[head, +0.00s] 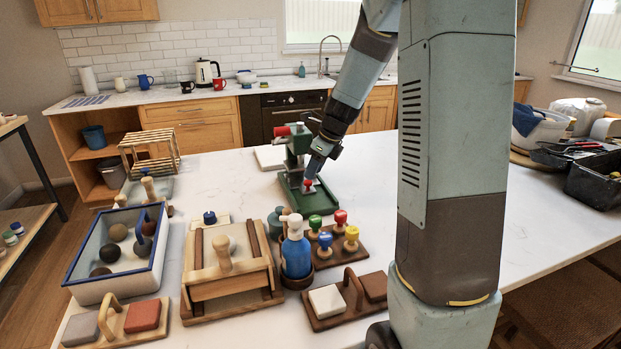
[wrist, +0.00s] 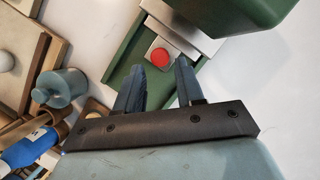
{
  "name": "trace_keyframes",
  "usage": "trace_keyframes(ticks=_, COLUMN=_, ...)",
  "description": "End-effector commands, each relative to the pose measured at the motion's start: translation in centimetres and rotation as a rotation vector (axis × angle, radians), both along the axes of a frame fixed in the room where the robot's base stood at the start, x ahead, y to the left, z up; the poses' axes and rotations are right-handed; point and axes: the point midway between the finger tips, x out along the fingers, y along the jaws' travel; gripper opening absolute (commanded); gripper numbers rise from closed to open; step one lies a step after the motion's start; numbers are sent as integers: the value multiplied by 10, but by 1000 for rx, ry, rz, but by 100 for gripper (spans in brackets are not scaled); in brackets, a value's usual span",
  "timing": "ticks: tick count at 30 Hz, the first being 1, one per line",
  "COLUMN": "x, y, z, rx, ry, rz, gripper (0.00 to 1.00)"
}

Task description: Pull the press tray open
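The green press (head: 297,143) stands on the white table, with a green base (head: 320,199). In the wrist view, a grey metal tray (wrist: 186,38) lies in the channel of the green base (wrist: 122,63). A red round knob (wrist: 159,56) sits at the tray's near end; it also shows in the head view (head: 308,182). My gripper (wrist: 157,72) is open and empty, its two blue fingers apart. The knob appears just beyond the fingertips, between their lines. Whether a finger touches it I cannot tell. The press body hides the tray's far end.
A blue bottle (head: 296,254) and colored stamps (head: 340,219) stand in front of the press. A wooden box with a knob (head: 228,281) and a blue-rimmed bin of balls (head: 113,287) are at left. The table right of the press base is clear.

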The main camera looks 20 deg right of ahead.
Motion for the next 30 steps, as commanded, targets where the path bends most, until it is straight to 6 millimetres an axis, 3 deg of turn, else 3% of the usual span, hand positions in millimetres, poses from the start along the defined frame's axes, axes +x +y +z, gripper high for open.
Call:
trace_keyframes(ticks=3, x=4, y=4, z=-17, rx=0, ry=2, rz=-1, gripper=38)
trace_keyframes(ticks=9, x=9, y=9, z=-32, rx=0, ry=1, rz=0, gripper=38)
trace_keyframes(ticks=20, x=10, y=10, z=-36, rx=-1, ry=1, rz=0, gripper=38)
trace_keyframes(ticks=30, x=10, y=10, z=-35, rx=0, ry=0, rz=0, gripper=6)
